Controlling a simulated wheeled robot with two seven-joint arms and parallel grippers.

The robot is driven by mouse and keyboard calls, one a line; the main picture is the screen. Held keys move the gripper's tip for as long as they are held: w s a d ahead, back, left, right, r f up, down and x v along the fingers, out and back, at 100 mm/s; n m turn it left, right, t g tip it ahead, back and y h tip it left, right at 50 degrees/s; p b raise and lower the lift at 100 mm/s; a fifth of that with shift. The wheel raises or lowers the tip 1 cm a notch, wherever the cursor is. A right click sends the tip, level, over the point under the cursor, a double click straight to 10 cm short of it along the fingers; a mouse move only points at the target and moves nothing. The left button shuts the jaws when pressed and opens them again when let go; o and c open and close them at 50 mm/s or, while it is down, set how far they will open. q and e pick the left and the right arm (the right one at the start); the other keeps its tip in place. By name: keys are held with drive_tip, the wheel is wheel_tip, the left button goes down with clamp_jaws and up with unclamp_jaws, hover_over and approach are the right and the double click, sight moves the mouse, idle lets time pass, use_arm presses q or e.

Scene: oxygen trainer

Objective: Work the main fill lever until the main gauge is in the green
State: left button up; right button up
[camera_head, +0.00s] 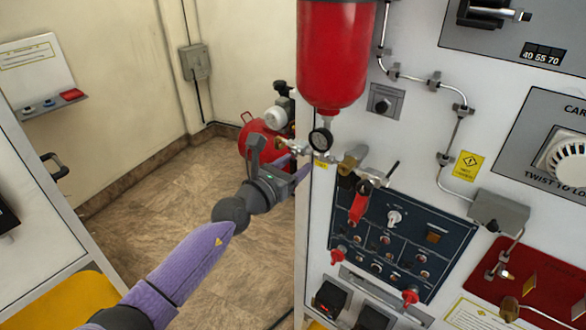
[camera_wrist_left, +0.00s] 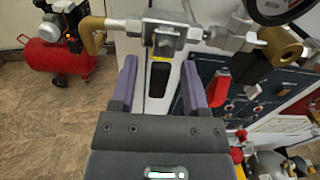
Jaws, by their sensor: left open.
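The small round gauge (camera_head: 320,139) hangs on the pipework under the red tank (camera_head: 335,55); its needle and any green zone are too small to read. Part of it shows at the top right of the left wrist view (camera_wrist_left: 282,8). A red-handled lever (camera_head: 358,206) hangs downward below a brass valve; it also shows in the left wrist view (camera_wrist_left: 221,88). I cannot tell from a label whether this is the main fill lever. My left gripper (camera_head: 281,164) is open and empty, left of the lever. Its purple fingers (camera_wrist_left: 160,90) stand apart below a metal valve block (camera_wrist_left: 165,36).
The brass elbow (camera_wrist_left: 92,38) and pipe run close above my left fingers. A red compressor (camera_head: 258,140) stands on the floor behind. Open floor (camera_head: 235,215) lies left of the cabinet.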

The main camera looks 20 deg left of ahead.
use_arm(q)
drive_tip(key=shift+w, duration=0.1)
use_arm(e)
drive_tip(key=shift+a, duration=0.2)
use_arm(q)
clamp_jaws()
use_arm(e)
drive_tip(key=shift+w+a, duration=0.1)
drive_tip(key=shift+a, duration=0.05)
drive_tip(key=shift+r, duration=0.15)
use_arm(q)
drive_tip(key=n+p, duration=0.2)
drive_tip(key=shift+d+r+n, duration=0.15)
drive_tip(key=shift+d+n, duration=0.15)
drive_tip(key=shift+s+d+r+n+p, duration=0.2)
drive_tip(key=shift+n+p, duration=0.3)
drive_tip(key=shift+n, duration=0.6)
drive_tip(key=shift+s+d+f+n+p, duration=0.1)
drive_tip(key=shift+d+n+p, duration=0.3)
drive_tip(key=shift+n, duration=0.7)
use_arm(e)
drive_tip(key=shift+d+r, duration=0.2)
drive_tip(key=shift+r, duration=1.65)
use_arm(q)
unclamp_jaws()
use_arm(e)
drive_tip(key=shift+a, duration=0.1)
